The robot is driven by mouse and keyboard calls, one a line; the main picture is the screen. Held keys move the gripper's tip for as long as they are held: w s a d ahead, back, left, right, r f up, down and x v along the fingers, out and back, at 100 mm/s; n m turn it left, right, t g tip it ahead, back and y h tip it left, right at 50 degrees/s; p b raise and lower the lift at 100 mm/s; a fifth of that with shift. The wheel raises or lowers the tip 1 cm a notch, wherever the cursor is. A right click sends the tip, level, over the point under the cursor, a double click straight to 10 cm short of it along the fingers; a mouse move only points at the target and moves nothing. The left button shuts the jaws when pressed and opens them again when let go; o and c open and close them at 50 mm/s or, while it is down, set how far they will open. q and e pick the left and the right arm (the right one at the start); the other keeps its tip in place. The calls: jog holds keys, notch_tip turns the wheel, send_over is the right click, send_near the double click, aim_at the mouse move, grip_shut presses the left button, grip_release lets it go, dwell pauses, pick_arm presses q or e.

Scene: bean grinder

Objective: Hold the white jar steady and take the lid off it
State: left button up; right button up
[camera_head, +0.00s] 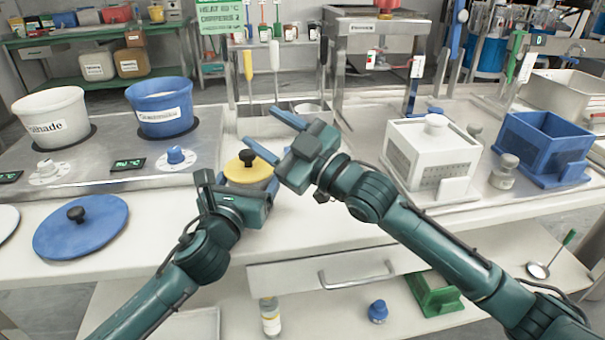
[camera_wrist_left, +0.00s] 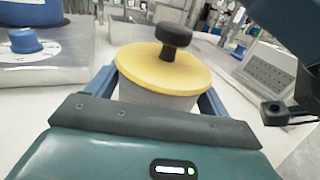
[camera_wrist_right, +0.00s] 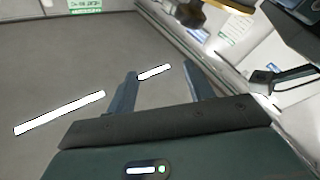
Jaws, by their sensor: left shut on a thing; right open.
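The white jar (camera_wrist_left: 150,97) stands upright on the white table, wearing a round yellow lid (camera_wrist_left: 165,70) with a black knob (camera_wrist_left: 174,36). In the head view the lid (camera_head: 243,174) shows beside my grippers; most of the jar body is hidden. My left gripper (camera_head: 238,195) is shut on the jar, with one blue finger on each side of its body, below the lid. My right gripper (camera_head: 259,124) is open and empty, above and behind the jar, its fingers pointing up and left. In the right wrist view its fingers (camera_wrist_right: 160,80) have nothing between them.
A blue lid (camera_head: 80,226) lies on the table at left. White (camera_head: 50,118) and blue (camera_head: 160,105) pots stand on the hob behind it. A white box (camera_head: 430,155) and a blue box (camera_head: 545,145) stand at right. The table front between is clear.

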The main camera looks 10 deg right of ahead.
aim_at(247, 152)
jog(key=s+d+f+m+g+h, duration=0.2)
jog(key=s+d+f+m, duration=0.2)
jog(key=s+f+m, duration=0.15)
jog(key=shift+m, duration=0.25)
jog(key=x, duration=1.1)
jog(key=shift+w+a, duration=0.25)
jog(key=shift+c, duration=0.3)
pick_arm(q)
jog(key=shift+f, duration=0.1)
pick_arm(e)
grip_shut()
jog(key=shift+r, duration=0.2)
jog(key=shift+r, duration=0.95)
